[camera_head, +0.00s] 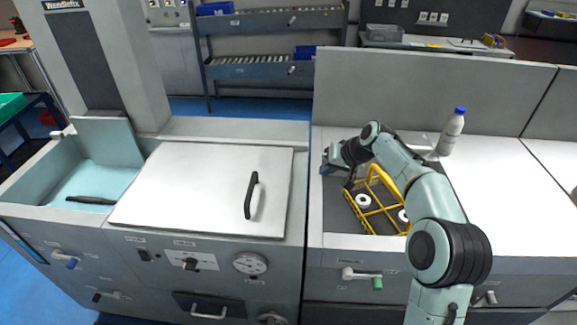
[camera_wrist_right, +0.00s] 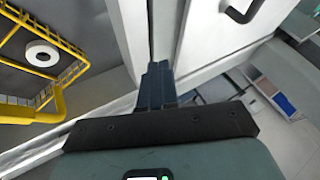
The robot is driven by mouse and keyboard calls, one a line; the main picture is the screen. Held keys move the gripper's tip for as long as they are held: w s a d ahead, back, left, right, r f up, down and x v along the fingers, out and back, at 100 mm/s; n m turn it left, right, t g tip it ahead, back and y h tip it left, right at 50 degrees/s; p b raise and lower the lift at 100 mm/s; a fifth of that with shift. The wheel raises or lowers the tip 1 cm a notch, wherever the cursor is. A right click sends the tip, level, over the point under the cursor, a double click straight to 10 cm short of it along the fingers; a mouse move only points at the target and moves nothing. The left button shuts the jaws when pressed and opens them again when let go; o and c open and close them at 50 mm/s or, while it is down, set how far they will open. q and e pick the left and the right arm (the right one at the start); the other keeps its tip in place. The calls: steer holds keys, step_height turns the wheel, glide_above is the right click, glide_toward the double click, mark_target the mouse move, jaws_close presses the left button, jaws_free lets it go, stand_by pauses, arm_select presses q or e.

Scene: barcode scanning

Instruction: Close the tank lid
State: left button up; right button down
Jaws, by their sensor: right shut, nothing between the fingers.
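The white tank lid (camera_head: 205,185) lies flat, or nearly flat, over its tank in the left-hand machine in the head view. Its black handle (camera_head: 251,194) is near the lid's right edge. In the wrist view part of the lid (camera_wrist_right: 205,35) and its handle (camera_wrist_right: 243,8) show beyond the fingers. My right gripper (camera_head: 328,163) is to the right of the lid, beside the yellow basket, apart from the handle. In the wrist view its fingers (camera_wrist_right: 157,85) are together and empty. My left gripper is not in view.
A yellow wire basket (camera_head: 374,204) with white rings stands in a dark recess beneath my right arm. A bottle with a blue cap (camera_head: 452,131) stands on the white worktop. A pale-blue open basin (camera_head: 100,175) is left of the lid. A grey partition (camera_head: 430,90) rises behind the worktop.

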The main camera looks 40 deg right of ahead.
steer(key=x, duration=1)
steer(key=shift+s+a+f, duration=0.1)
steer(key=shift+f, duration=0.05)
steer(key=shift+w+a+r+p, duration=0.25)
steer(key=shift+w+a+p, duration=0.2)
steer(key=shift+w+a, duration=0.75)
steer(key=shift+a, duration=0.25)
